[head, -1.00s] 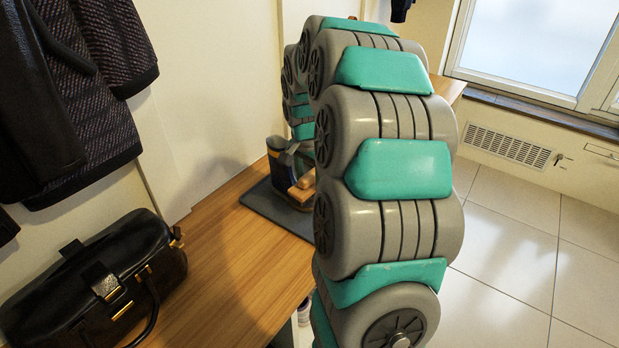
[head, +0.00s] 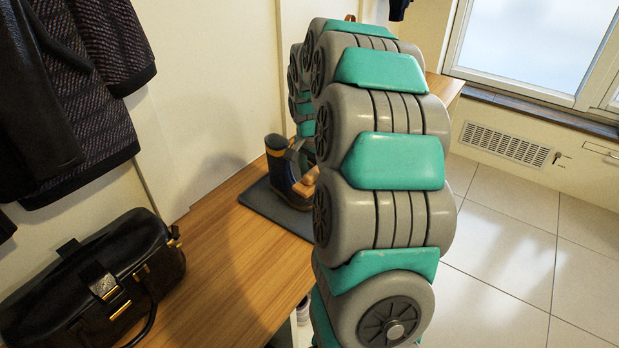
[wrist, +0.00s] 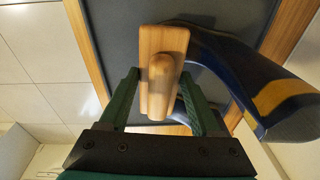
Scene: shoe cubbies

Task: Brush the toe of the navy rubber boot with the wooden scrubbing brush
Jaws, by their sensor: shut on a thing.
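The wooden scrubbing brush (wrist: 174,40), a pale block with a rounded knob, is held between the green fingers of my gripper (wrist: 160,80) in the wrist view. In the head view the brush (head: 307,181) shows just left of my arm. The navy rubber boot (wrist: 225,62), with a yellow band, stands to the right of the brush in the wrist view. In the head view the boot (head: 275,160) is upright, and the brush is at its toe end. The brush hides the toe's tip in the wrist view; I cannot tell whether they touch. My arm hides most of the gripper in the head view.
The boot stands on a dark grey mat (head: 262,204) on a wooden bench top (head: 225,255). A black handbag (head: 95,285) sits at the near left, below hanging dark coats (head: 75,110). A wall is behind the bench; tiled floor (head: 505,250) is open at right.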

